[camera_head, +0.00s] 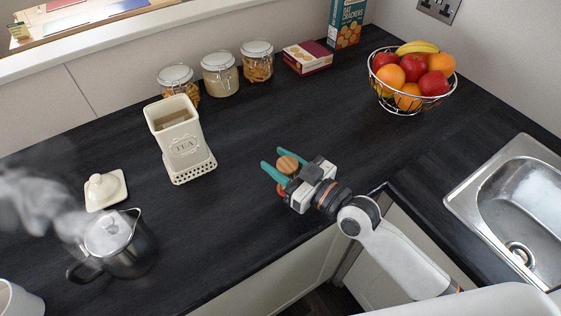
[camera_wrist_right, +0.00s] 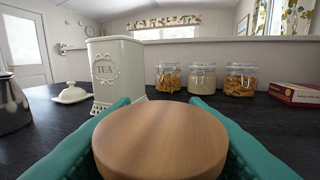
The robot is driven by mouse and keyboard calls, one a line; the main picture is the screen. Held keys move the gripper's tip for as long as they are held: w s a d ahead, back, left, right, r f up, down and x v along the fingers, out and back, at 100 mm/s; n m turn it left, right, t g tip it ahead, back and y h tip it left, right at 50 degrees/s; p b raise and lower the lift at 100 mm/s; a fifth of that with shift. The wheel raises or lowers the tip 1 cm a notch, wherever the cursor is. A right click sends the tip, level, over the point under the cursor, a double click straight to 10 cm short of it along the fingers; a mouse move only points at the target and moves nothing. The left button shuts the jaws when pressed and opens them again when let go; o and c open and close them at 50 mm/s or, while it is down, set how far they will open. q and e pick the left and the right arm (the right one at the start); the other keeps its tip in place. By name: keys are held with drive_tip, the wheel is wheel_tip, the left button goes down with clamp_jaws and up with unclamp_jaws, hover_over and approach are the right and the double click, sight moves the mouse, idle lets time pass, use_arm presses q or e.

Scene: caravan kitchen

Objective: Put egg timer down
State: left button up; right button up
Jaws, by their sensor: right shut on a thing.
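The egg timer (camera_head: 287,165) shows a round wooden top and sits between the teal fingers of my right gripper (camera_head: 282,171). In the right wrist view its wooden disc (camera_wrist_right: 160,140) fills the space between both fingers, and my right gripper (camera_wrist_right: 160,132) is shut on it. Its lower part is mostly hidden by the fingers. The gripper is low over the dark worktop (camera_head: 240,210) near the front edge, right of the tea canister. I cannot tell whether the timer touches the worktop. My left gripper is not in view.
An open cream tea canister (camera_head: 184,140) stands left, its lid (camera_head: 105,190) beside it. A steaming metal pot (camera_head: 115,245) is front left. Jars (camera_head: 220,75), a red box (camera_head: 308,57) and a fruit basket (camera_head: 412,105) stand behind. A sink (camera_head: 510,205) is right. Worktop around the gripper is clear.

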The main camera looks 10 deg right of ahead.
drive_tip(key=shift+f, duration=0.1)
drive_tip(key=o, duration=1)
drive_tip(key=b+v, duration=0.2)
drive_tip(key=v, duration=0.9)
drive_tip(key=shift+s+d+b, duration=0.3)
drive_tip(key=shift+s, duration=0.15)
